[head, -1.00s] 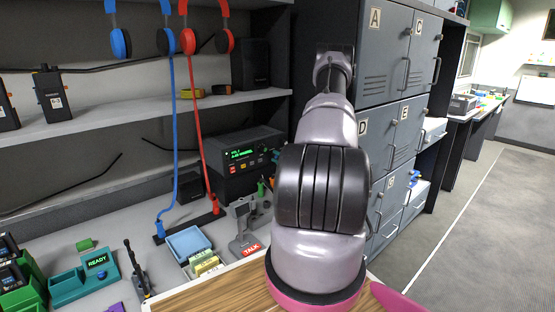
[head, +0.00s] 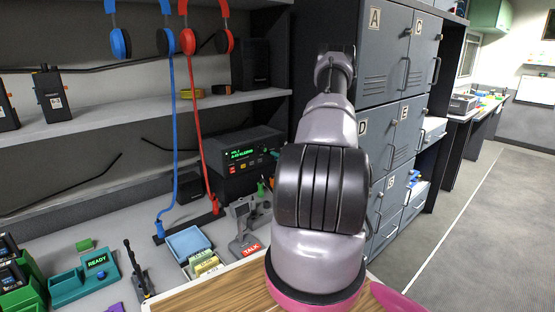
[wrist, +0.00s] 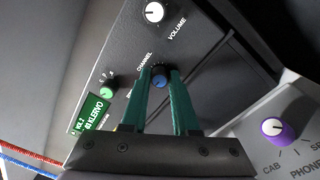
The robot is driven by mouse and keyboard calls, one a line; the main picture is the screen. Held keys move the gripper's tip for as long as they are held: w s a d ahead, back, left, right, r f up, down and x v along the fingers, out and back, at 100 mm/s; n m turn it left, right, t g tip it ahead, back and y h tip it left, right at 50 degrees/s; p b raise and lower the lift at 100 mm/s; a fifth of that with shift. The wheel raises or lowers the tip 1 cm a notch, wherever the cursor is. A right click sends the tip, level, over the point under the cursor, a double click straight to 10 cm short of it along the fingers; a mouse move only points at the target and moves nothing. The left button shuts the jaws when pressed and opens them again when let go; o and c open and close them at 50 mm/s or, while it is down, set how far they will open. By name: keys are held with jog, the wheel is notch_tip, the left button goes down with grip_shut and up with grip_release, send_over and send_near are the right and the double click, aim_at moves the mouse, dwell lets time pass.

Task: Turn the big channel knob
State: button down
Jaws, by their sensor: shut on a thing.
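The radio (head: 243,148) is a dark box on the desk at the back, with a lit green display and several small buttons on its front. In the wrist view its front panel (wrist: 113,72) fills much of the picture. The channel knob (wrist: 158,82) is blue with a dark rim, below the CHANNEL label. My gripper (wrist: 160,72) has its two green fingers on either side of this knob and is shut on it. In the head view my arm hides the gripper and the channel knob.
A purple PHONES knob (wrist: 273,128) sits on a grey unit at right. A grey TALK microphone (head: 245,228) stands before the radio. Grey lockers (head: 385,50) rise at right.

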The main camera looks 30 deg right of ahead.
jog(key=shift+n, duration=0.3)
dwell(0.4)
jog(key=c, duration=0.7)
grip_release()
jog(key=shift+s, duration=0.1)
jog(key=s, duration=0.3)
jog(key=s+d, duration=0.1)
jog(key=s, duration=0.6)
jog(key=shift+s+d+f, duration=0.2)
jog(key=shift+s+d, duration=0.05)
